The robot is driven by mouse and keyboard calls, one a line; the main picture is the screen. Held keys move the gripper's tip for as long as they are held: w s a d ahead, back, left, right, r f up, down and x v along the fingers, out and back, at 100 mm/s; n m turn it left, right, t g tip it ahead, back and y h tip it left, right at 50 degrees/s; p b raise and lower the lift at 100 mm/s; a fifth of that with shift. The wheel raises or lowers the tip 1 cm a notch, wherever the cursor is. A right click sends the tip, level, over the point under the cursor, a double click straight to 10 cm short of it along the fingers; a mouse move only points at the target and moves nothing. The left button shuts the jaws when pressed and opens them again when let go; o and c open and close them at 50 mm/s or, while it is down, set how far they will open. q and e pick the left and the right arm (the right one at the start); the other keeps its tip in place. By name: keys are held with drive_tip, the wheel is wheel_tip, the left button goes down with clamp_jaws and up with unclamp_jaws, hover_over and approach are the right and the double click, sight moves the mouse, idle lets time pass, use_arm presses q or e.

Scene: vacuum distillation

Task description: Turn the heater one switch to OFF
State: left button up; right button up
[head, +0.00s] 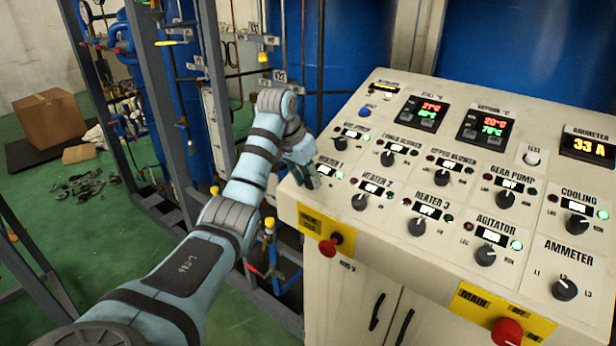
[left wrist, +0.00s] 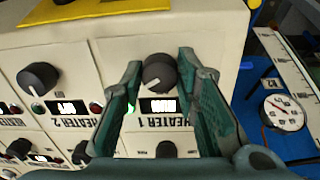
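The heater one switch is a dark round knob (left wrist: 159,73) in the left wrist view, where the panel appears upside down. Its HEATER 1 label (left wrist: 157,121), a small lit display (left wrist: 158,105) and a glowing green lamp (left wrist: 131,108) are beside it. My left gripper (left wrist: 160,68) is open, with one green finger on each side of the knob; the gaps are very small and contact is unclear. In the head view my left gripper (head: 309,178) is at the panel's left edge and hides the knob. My right gripper is out of view.
The heater 2 knob (head: 360,202) and heater 3 knob (head: 417,227) lie along the same row. Red buttons (head: 329,246) and (head: 508,332) sit on the panel's front edge. Blue tanks and metal frame posts (head: 210,70) stand behind and left.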

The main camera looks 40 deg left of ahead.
use_arm(q)
drive_tip(key=c, duration=0.3)
drive_tip(key=shift+c, duration=0.2)
drive_tip(key=shift+n, duration=0.4)
drive_tip(key=n, duration=1.1)
idle(0.3)
drive_tip(key=o, duration=1.2)
drive_tip(key=shift+c, duration=0.2)
